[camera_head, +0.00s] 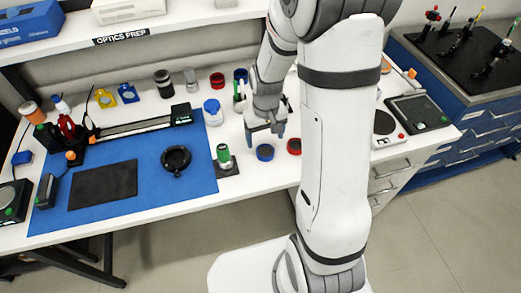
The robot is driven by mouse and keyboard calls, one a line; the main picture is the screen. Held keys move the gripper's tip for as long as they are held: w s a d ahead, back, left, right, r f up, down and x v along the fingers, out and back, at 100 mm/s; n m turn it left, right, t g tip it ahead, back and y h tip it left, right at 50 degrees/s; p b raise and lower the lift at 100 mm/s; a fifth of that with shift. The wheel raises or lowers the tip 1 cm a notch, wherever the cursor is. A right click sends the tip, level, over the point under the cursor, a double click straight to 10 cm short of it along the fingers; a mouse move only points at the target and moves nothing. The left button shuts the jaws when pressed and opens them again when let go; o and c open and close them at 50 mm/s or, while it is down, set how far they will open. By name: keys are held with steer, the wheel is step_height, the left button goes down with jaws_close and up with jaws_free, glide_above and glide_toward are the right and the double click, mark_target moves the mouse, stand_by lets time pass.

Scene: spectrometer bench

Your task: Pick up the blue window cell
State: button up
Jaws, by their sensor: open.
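A small round cell with a blue rim and dark top (265,152), which looks like the blue window cell, lies flat on the white bench near its front edge. My gripper (264,139) points down just behind and above it in the picture. Its two fingers are apart, with nothing visible between them. I cannot tell the exact height of the fingertips above the bench. The cell is fully in view and not visibly touched.
A similar red-rimmed cell (294,146) lies just right of the blue one, beside my arm. A green-topped part on a dark base (224,158) stands to the left. A white jar with blue lid (212,112) stands behind. A blue mat (130,205) covers the bench's left part.

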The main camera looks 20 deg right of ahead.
mark_target(265, 151)
steer(key=shift+s+f+p, duration=0.15)
steer(key=shift+f+p, duration=0.2)
steer(key=shift+f, duration=0.95)
steer(key=shift+s+f+p, duration=0.15)
steer(key=shift+f+p, duration=0.15)
steer(key=shift+f, duration=0.95)
steer(key=shift+c, duration=0.4)
steer(key=c, duration=1)
steer(key=shift+r, duration=0.1)
